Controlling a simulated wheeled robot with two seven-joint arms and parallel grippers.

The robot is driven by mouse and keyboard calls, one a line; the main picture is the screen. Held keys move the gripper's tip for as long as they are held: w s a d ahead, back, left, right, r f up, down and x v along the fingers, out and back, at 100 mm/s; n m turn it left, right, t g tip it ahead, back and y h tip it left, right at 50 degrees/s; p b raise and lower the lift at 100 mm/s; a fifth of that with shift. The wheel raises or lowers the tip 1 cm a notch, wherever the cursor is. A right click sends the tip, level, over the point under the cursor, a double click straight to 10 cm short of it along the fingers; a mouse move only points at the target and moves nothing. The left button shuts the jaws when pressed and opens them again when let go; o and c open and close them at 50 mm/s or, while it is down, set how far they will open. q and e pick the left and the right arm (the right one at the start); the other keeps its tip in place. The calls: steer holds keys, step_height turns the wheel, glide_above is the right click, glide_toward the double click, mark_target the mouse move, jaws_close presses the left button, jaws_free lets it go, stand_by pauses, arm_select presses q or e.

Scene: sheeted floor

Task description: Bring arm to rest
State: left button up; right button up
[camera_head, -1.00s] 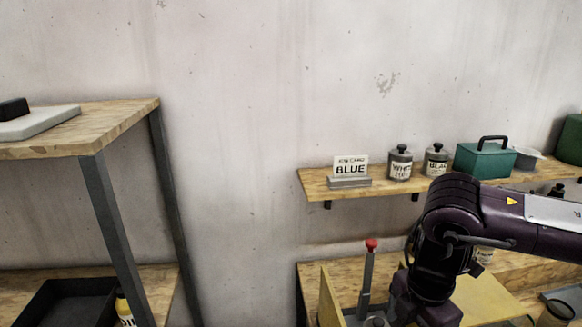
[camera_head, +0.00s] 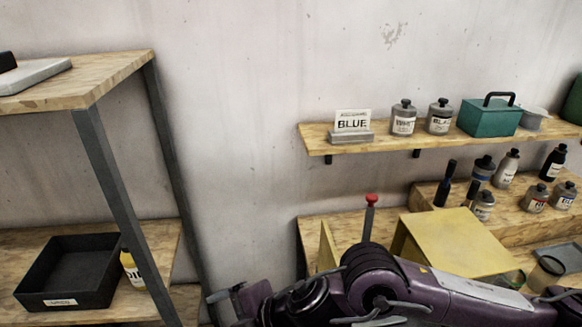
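My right arm (camera_head: 430,295), purple with dark joints, comes in from the right and lies low across the bottom of the head view. Its far end points left, where a small grey part of my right gripper (camera_head: 222,293) shows near the lower shelf unit. The fingers are mostly hidden or cut off, so I cannot tell whether they are open or shut. My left gripper is not in view.
A workbench (camera_head: 530,225) with several bottles and a yellow box-like stand (camera_head: 460,240) with a red-knobbed lever (camera_head: 370,205) lies behind the arm. Above is a wall shelf (camera_head: 315,135) with a BLUE card (camera_head: 352,122). A rack (camera_head: 110,75) holding a black bin (camera_head: 70,272) stands left.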

step_height(320, 180, up, 7)
steer(key=w+a+m+t+y, duration=0.1)
steer(key=w+m+t+y, duration=0.1)
steer(key=m+t, duration=0.45)
steer(key=w+d+f+m+h, duration=0.2)
steer(key=d+m, duration=0.2)
steer(key=d, duration=0.1)
steer(key=w+d+f+m+h, duration=0.2)
steer(key=d+m+h, duration=0.1)
steer(key=d+m, duration=0.2)
steer(key=s+d+f+m+g+h, duration=0.35)
steer(key=s+d+f, duration=0.3)
steer(key=d, duration=0.35)
steer(key=s+d+f+m+g+h, duration=0.2)
steer(key=s+d+f+m, duration=0.4)
steer(key=d, duration=0.4)
step_height(320, 180, down, 41)
steer(key=s+g+b, duration=0.2)
steer(key=b, duration=0.6)
steer(key=s+d+f+b, duration=0.2)
steer(key=s+f+b, duration=0.1)
steer(key=s+f, duration=0.6)
steer(key=s+d+f+n+b, duration=0.1)
steer(key=s+d+f+b, duration=0.1)
steer(key=s+f, duration=0.8)
step_height(320, 180, down, 4)
steer(key=shift+f+g+h+b, duration=0.25)
steer(key=shift+g+h+b, duration=0.15)
steer(key=shift+b, duration=0.3)
